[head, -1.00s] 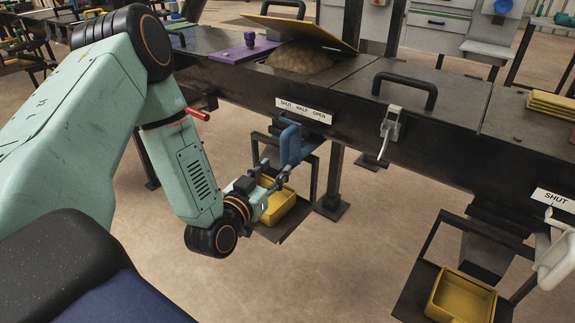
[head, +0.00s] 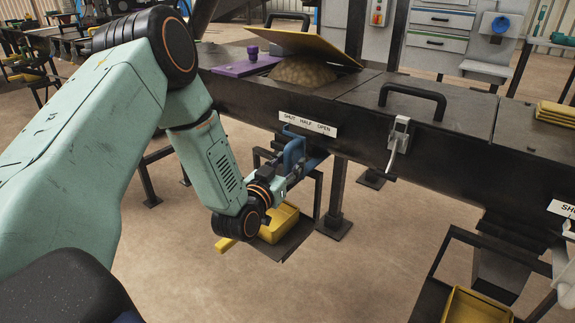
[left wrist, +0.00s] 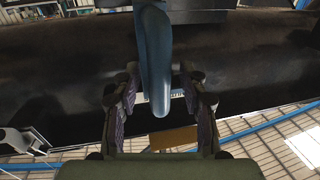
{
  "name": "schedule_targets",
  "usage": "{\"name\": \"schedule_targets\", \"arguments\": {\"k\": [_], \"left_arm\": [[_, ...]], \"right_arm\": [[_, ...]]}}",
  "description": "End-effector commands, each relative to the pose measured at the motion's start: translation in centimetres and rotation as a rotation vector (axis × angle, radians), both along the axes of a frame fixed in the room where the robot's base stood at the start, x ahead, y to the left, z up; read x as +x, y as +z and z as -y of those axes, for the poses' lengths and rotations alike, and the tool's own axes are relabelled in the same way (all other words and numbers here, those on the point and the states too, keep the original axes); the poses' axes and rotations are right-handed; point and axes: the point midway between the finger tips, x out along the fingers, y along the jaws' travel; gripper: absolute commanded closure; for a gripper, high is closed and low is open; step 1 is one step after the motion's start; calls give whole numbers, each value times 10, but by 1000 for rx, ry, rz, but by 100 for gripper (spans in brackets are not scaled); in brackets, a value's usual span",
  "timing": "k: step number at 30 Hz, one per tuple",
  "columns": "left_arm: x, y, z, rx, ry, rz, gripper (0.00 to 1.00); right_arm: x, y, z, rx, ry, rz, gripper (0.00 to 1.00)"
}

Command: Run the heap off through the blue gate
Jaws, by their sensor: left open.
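The tan heap (head: 303,72) sits in an opening in the top of the dark bench, under a tilted yellow lid (head: 305,43). The blue gate handle (head: 294,152) sticks out of the bench front below a label reading SHUT HALF OPEN (head: 308,125). My left gripper (head: 280,174) is open at this handle. In the left wrist view the blue handle (left wrist: 154,60) stands between the two spread fingers, with gaps at both sides. A yellow tray (head: 279,224) is on a low shelf below the gate, partly hidden by my left wrist. My right gripper is not in view.
A purple plate with a knob (head: 250,65) lies left of the heap. A closed hatch with a black handle (head: 412,98) and a grey latch (head: 398,143) are to the right. A second yellow tray (head: 475,307) stands low at right. Bench legs flank the left tray.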

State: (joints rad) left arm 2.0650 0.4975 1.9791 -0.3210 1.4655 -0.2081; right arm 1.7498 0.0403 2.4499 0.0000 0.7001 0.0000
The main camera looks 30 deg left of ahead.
Motion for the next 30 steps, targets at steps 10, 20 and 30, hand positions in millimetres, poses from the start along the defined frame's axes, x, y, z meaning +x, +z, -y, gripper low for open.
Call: {"name": "schedule_targets", "arguments": {"k": [10,20,30], "left_arm": [[0,0,-2,0,0,0,83],[0,0,-1,0,0,-2,100],[-1,-1,-1,0,-1,-4,100]], "right_arm": [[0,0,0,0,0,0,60],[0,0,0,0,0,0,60],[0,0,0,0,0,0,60]]}}
